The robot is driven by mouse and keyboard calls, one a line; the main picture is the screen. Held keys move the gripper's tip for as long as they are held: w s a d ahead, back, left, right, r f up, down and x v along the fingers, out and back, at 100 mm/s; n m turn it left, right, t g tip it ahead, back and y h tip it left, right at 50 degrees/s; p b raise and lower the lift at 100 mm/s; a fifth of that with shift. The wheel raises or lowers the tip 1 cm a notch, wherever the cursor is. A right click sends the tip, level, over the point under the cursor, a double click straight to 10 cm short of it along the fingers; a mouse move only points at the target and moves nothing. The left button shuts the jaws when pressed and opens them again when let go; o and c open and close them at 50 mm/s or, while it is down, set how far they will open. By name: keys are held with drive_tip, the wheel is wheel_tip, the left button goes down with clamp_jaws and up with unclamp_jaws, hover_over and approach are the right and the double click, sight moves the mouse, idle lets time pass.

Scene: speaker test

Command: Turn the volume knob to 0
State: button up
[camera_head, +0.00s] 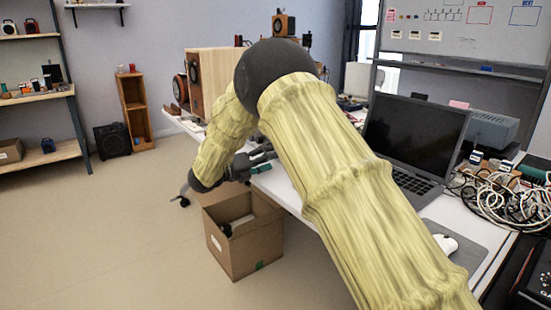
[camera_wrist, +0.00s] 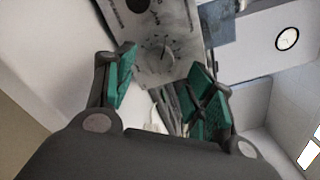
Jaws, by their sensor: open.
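A grey metal panel (camera_wrist: 180,18) shows at the top of the wrist view, tilted in the picture. On it is a round grey knob (camera_wrist: 158,49) with marks around it; its setting is too small to read. My gripper (camera_wrist: 164,68) is open, with green-padded fingers apart and nothing between them. The knob appears beyond the fingertips, between them in the picture; I see no contact. In the head view my gripper (camera_head: 256,162) is at the left edge of the white table (camera_head: 283,190), and my arm hides the panel.
A dark round spot (camera_wrist: 138,5) is also on the panel. Grey cables (camera_wrist: 170,105) hang below it. In the head view wooden speakers (camera_head: 210,80) stand behind my arm. A laptop (camera_head: 415,140) and tangled wires (camera_head: 500,195) are at right. A cardboard box (camera_head: 243,250) stands below the table edge.

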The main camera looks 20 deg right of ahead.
drive_tip(key=shift+x, duration=1.95)
drive_tip(key=c, duration=1)
